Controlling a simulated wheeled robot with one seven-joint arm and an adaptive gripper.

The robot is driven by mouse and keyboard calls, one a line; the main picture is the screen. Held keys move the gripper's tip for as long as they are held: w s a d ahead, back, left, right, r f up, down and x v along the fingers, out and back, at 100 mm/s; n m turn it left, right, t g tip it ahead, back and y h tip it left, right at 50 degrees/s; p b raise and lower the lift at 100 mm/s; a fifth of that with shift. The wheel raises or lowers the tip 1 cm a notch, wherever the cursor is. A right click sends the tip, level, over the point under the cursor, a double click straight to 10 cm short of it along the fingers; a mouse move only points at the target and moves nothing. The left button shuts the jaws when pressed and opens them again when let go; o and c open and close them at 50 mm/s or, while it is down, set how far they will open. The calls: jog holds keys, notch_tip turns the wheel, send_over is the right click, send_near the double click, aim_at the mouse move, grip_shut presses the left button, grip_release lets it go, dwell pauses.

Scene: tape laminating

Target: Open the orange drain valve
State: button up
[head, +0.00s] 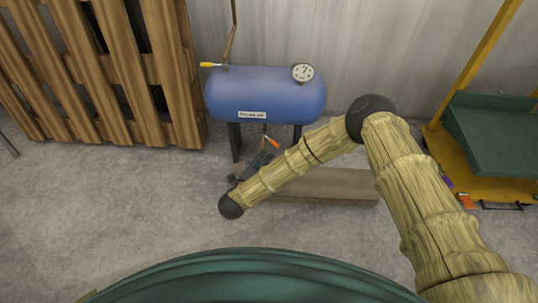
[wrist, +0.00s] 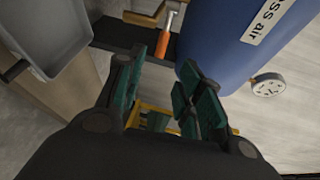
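The orange drain valve handle (head: 272,142) hangs under the blue air tank (head: 266,95). In the wrist view the orange handle (wrist: 163,42) shows on a metal stem, beyond the fingertips and left of the tank (wrist: 225,35). My gripper (head: 261,158) is just below the handle in the head view, partly covered by my arm. In the wrist view my gripper (wrist: 160,78) has its green-padded fingers apart, with nothing between them. The handle looks in line with the gap, but I cannot tell its exact distance.
A pressure gauge (head: 303,72) and a yellow-handled valve (head: 208,65) are on the tank. A wooden pallet (head: 110,80) leans at left. A wooden block (head: 330,188) lies behind my arm. A green-decked cart (head: 505,135) stands right. A grey bin (wrist: 55,35) shows in the wrist view.

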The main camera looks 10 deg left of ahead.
jog(key=shift+s+a+r, duration=0.1)
jog(key=shift+s+a, duration=0.05)
jog(key=shift+s, duration=0.5)
